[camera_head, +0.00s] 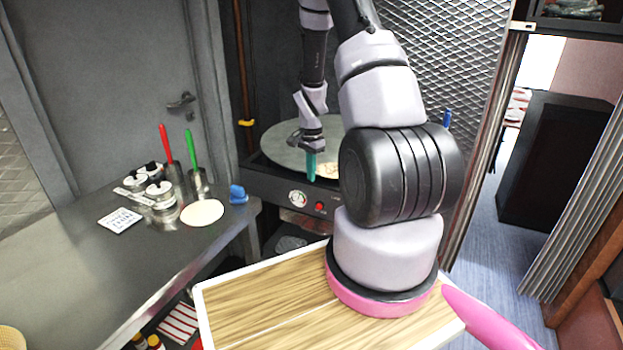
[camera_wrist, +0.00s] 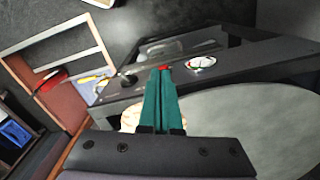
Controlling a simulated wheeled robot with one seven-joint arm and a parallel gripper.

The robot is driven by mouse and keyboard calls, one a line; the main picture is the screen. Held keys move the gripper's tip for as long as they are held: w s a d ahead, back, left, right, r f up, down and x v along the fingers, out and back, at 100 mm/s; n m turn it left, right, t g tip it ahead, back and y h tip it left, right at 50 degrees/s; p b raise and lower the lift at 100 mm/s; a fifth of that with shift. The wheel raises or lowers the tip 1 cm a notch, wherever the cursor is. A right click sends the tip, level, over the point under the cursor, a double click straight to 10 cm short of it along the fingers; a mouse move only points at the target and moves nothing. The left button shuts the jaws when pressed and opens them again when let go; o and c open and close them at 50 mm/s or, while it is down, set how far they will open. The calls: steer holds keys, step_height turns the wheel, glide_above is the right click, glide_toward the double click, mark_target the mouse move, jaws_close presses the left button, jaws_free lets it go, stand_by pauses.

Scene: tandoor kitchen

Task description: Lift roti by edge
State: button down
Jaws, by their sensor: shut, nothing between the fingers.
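The roti (camera_head: 328,170) is a pale tan disc near the front edge of the round grey griddle (camera_head: 285,145). My arm hides part of it in the head view. In the wrist view the roti (camera_wrist: 130,118) shows only as a small strip beside and behind my fingers, at the griddle's (camera_wrist: 250,122) edge. My gripper (camera_head: 310,178) points down at the griddle's front edge, just left of the roti. Its teal fingers (camera_wrist: 163,75) are pressed together with nothing between them. I cannot tell whether they touch the roti.
The stove's front panel (camera_head: 292,198) has a dial and a red button. A steel counter (camera_head: 70,260) at left holds a pale disc (camera_head: 202,213), several canisters (camera_head: 160,195) and a blue object (camera_head: 238,194). A doorway opens at right.

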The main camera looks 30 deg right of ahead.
step_height(320, 180, up, 8)
steer(key=shift+a, duration=0.2)
steer(key=shift+r, duration=0.1)
steer(key=c, duration=0.9)
jaws_free()
steer(key=shift+s, duration=0.2)
steer(key=shift+o, duration=0.6)
steer(key=s+f+m+g+y, duration=0.2)
steer(key=s+f+m+y, duration=0.1)
steer(key=s, duration=0.4)
steer(key=shift+a+f+m, duration=0.3)
steer(key=shift+f+m, duration=0.5)
steer(key=shift+f, duration=0.1)
steer(key=s+a+f+m+t+y, duration=0.1)
steer(key=s+a+m+t+y, duration=0.3)
steer(key=m, duration=0.5)
steer(key=s+a+f+m+t+y, duration=0.1)
steer(key=s+a+m+y, duration=0.15)
steer(key=m+y, duration=0.45)
steer(key=w+d+f+m+t+h, duration=0.2)
steer(key=d+m+t+h, duration=1)
steer(key=m, duration=1.1)
steer(key=shift+w+d+t, duration=0.2)
steer(key=shift+d+t, duration=0.1)
steer(key=shift+d, duration=0.95)
